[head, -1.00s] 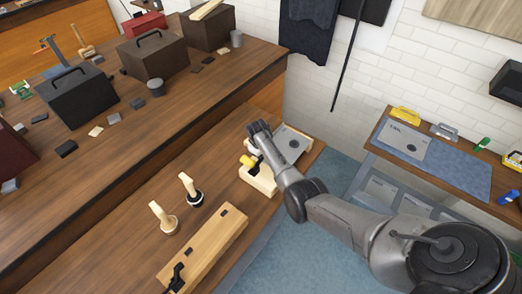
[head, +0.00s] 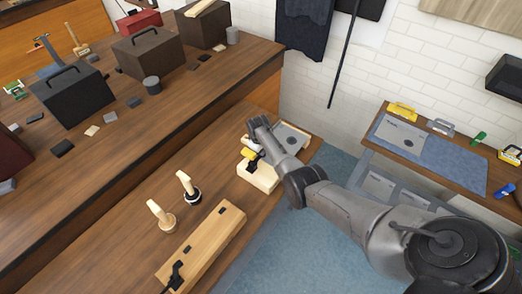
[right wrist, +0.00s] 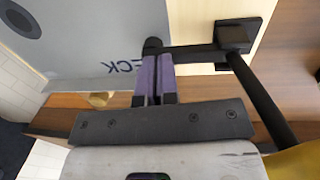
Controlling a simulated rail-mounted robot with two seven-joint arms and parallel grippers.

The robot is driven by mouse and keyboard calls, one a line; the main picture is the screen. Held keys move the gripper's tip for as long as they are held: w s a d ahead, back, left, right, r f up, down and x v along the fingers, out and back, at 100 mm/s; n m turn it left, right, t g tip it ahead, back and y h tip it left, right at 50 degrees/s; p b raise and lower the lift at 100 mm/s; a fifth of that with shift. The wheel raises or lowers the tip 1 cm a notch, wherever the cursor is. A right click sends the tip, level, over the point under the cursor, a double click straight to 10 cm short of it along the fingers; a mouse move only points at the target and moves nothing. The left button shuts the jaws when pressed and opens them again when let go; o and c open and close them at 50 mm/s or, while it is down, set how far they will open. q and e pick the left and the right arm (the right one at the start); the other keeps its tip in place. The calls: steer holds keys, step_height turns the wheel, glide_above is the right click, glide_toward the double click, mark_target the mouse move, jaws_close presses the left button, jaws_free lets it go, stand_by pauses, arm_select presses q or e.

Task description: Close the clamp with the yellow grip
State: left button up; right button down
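The clamp's yellow grip (head: 249,154) shows in the head view just below my right gripper (head: 256,126), above a pale wooden block (head: 258,177). Dark clamp metal (head: 252,165) shows under the grip. In the right wrist view, my right gripper's two purple-padded fingers (right wrist: 154,77) are together with no object visible between them. Their tips are at the end of the clamp's black bar (right wrist: 195,52); I cannot tell if they touch it. A black rod (right wrist: 262,97) runs from the bar to the yellow grip (right wrist: 298,163) at lower right. My left gripper is out of view.
A grey plate (head: 291,138) lies beside the block; it fills the upper left of the right wrist view (right wrist: 85,35). Two wooden-handled tools (head: 188,187) and a long wooden piece (head: 205,245) stand to the left. A raised shelf (head: 150,115) runs behind.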

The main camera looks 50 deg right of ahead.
steer(key=shift+f, duration=0.15)
steer(key=shift+r+p, duration=0.45)
step_height(320, 180, up, 4)
steer(key=p, duration=0.4)
steer(key=shift+r, duration=0.25)
step_height(320, 180, up, 9)
steer(key=p, duration=0.1)
steer(key=shift+m, duration=0.3)
